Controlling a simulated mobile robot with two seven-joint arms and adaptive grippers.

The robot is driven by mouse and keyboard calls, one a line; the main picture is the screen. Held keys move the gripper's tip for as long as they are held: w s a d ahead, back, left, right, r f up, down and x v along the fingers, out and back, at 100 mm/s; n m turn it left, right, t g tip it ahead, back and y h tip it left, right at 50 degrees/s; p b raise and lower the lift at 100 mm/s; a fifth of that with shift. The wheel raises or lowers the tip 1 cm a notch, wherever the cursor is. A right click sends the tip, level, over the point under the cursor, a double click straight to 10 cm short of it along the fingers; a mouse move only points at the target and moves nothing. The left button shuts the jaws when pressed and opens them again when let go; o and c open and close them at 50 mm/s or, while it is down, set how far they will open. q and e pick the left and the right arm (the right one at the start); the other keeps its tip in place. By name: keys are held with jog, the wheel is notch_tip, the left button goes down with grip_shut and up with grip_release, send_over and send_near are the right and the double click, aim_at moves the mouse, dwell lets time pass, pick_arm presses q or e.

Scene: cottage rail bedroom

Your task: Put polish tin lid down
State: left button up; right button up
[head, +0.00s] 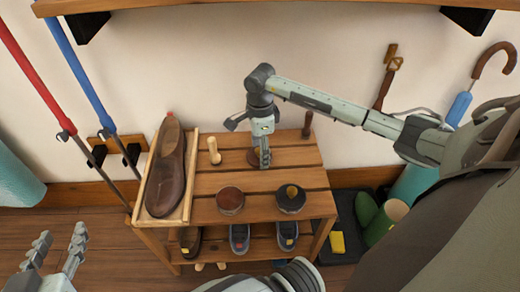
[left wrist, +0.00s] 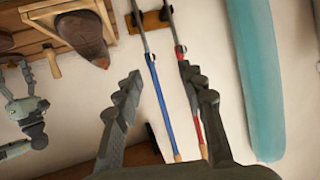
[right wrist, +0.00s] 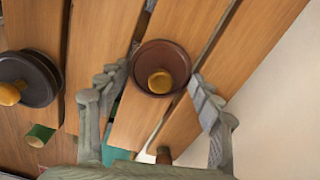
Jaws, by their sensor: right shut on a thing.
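The brown polish tin lid with a yellowish knob (right wrist: 161,82) lies between the fingertips of my right gripper (right wrist: 158,74). In the head view, my right gripper (head: 264,158) points down at the back of the slatted rack top, with the brown lid (head: 253,158) partly hidden behind its fingers. The lid is at or just above the slats; I cannot tell whether it touches. A round brown tin without a knob (head: 230,200) stands nearer the front of the rack. My left gripper (head: 61,240) is open and empty at the lower left; it also shows in the left wrist view (left wrist: 160,82).
The slatted rack (head: 210,182) also holds a dark tin with a knobbed lid (head: 291,198), a brown shoe in a tray (head: 166,172) and wooden pegs (head: 214,151). Shoes stand on the shelf below. Long poles (head: 85,82) lean at left.

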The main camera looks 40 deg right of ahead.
pick_arm(q)
jog(key=shift+w+d+r, duration=0.1)
jog(key=shift+r, duration=0.05)
pick_arm(e)
jog(key=o, duration=0.8)
pick_arm(q)
jog(key=shift+d+r, duration=0.1)
jog(key=shift+r, duration=0.05)
pick_arm(e)
jog(key=shift+o, duration=0.2)
